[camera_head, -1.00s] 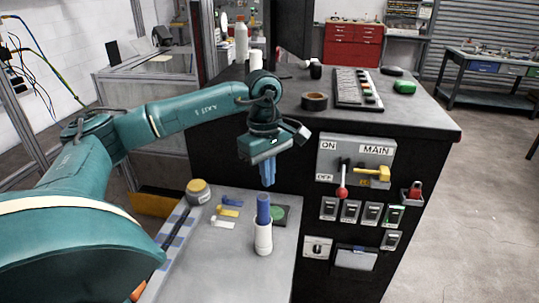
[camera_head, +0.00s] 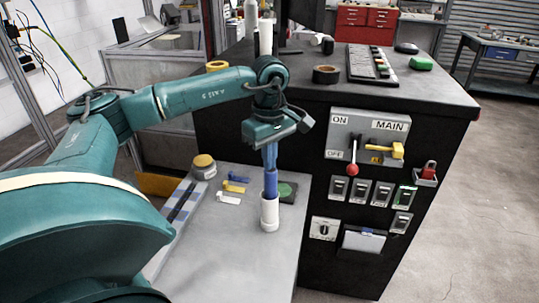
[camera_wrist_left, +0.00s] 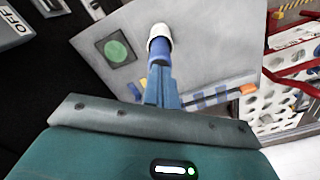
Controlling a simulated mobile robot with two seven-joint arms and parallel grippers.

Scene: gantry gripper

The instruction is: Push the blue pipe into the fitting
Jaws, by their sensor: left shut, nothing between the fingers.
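The blue pipe (camera_head: 271,184) stands upright in the mouth of the white fitting (camera_head: 269,213) on the grey side table (camera_head: 232,236). In the left wrist view the blue pipe (camera_wrist_left: 158,56) shows beyond the fingers, with the white fitting (camera_wrist_left: 160,32) at its far end. My left gripper (camera_head: 270,167) points down, directly above the pipe. Its blue fingers are shut with nothing between them, and their tips are at the pipe's top end. The tips seem to touch the pipe, but I cannot tell for sure. My right gripper is not in view.
A green round button on a dark plate (camera_head: 287,192) lies beside the fitting. Yellow and white small parts (camera_head: 232,187) and a yellow-topped knob (camera_head: 204,165) are to the left. The black cabinet with its switch panel (camera_head: 367,138) stands close on the right.

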